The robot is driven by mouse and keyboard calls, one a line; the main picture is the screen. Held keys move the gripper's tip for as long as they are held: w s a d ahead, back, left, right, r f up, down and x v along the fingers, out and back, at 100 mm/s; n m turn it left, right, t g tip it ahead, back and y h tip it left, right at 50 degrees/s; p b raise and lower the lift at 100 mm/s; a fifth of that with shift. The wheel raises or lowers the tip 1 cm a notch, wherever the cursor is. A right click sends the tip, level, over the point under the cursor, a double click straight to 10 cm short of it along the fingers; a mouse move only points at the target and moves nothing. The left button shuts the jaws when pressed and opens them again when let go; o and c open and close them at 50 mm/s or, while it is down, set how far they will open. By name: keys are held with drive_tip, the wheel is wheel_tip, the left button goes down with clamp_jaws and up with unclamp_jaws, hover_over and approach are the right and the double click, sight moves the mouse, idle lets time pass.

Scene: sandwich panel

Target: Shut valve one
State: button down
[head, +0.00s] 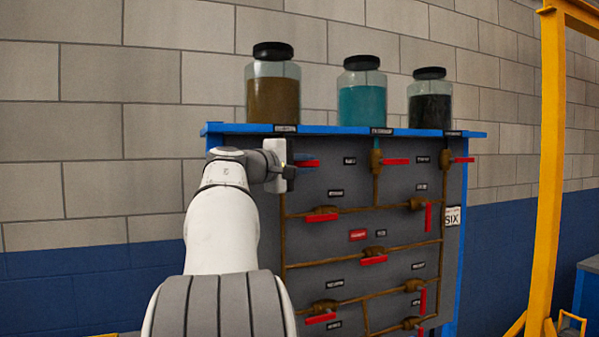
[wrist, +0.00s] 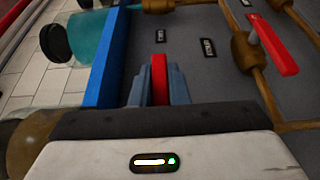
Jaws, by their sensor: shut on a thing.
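A red valve handle (head: 311,163) sits at the top left of the grey pipe panel (head: 340,250), under the jar of brown liquid. It lies about level in the head view. My gripper (head: 297,164) is at this handle. In the wrist view my gripper (wrist: 160,88) has its two grey-blue fingers on either side of the red handle (wrist: 159,66), shut on it. The gripper body hides that valve's brown body in the head view. The small valve labels are too small to read, so I cannot tell which valve is one.
Three jars, brown (head: 273,98), teal (head: 361,103) and black (head: 430,109), stand on the blue shelf (head: 225,128). A yellow frame (head: 549,150) stands at right.

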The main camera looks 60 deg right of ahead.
sight(296, 164)
drive_tip(key=shift+r, duration=0.15)
drive_tip(key=c, duration=1.4)
unclamp_jaws()
drive_tip(key=shift+w, duration=0.1)
drive_tip(key=b+v, duration=0.1)
drive_tip(key=v, duration=0.6)
drive_tip(key=shift+w+a, duration=0.15)
drive_tip(key=shift+a, duration=0.2)
